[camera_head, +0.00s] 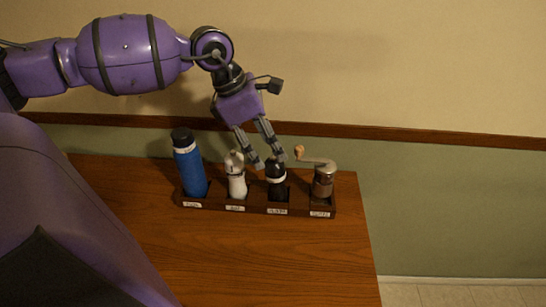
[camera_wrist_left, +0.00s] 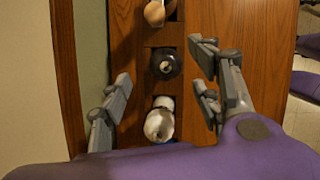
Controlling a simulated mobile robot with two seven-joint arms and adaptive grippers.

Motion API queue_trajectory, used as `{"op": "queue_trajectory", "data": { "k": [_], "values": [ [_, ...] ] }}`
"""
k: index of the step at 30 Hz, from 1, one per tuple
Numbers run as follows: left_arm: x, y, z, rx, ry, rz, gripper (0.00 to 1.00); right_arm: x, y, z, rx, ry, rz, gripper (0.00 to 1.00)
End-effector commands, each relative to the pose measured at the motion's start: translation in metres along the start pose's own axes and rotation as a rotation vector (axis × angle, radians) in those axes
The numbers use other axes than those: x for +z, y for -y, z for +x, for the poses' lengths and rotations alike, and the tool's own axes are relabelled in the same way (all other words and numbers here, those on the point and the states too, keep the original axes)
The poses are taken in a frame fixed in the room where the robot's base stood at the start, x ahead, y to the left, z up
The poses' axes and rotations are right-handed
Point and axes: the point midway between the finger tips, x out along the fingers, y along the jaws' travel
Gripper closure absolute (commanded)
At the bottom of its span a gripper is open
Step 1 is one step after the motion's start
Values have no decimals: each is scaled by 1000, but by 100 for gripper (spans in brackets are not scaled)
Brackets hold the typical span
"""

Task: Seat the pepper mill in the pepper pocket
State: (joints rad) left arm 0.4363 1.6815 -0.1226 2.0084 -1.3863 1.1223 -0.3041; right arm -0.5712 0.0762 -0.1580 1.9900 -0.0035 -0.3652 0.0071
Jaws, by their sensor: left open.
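The dark pepper mill (camera_head: 276,180), with a pale band below its black top, stands upright in the third pocket from the left of the dark wooden rack (camera_head: 256,210). The label in front of that pocket is too small to read. In the left wrist view the round top of the pepper mill (camera_wrist_left: 166,63) shows between the fingers. My left gripper (camera_head: 268,161) is open and empty, its fingertips close to the mill's top; I cannot tell whether they touch it. My right gripper is in neither view.
The rack also holds a blue bottle (camera_head: 190,168), a white mill (camera_head: 236,180) just left of the pepper mill, and a crank grinder (camera_head: 322,180) on the right. The wall is close behind. The wooden counter (camera_head: 270,260) in front is clear.

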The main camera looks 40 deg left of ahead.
Motion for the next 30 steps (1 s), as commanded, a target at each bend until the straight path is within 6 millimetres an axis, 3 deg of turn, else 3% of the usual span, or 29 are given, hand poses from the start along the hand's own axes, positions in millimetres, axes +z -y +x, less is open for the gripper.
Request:
{"op": "queue_trajectory", "data": {
  "k": [3, 8, 30],
  "values": [
    [1, 0, -25, 5, 2, 1, 42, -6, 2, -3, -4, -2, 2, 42],
    [1, 0, -39, 3, 2, 0, 42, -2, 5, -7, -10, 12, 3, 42],
    [0, 0, -40, 0, 1, 0, 42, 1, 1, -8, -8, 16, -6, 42]
  ]
}}
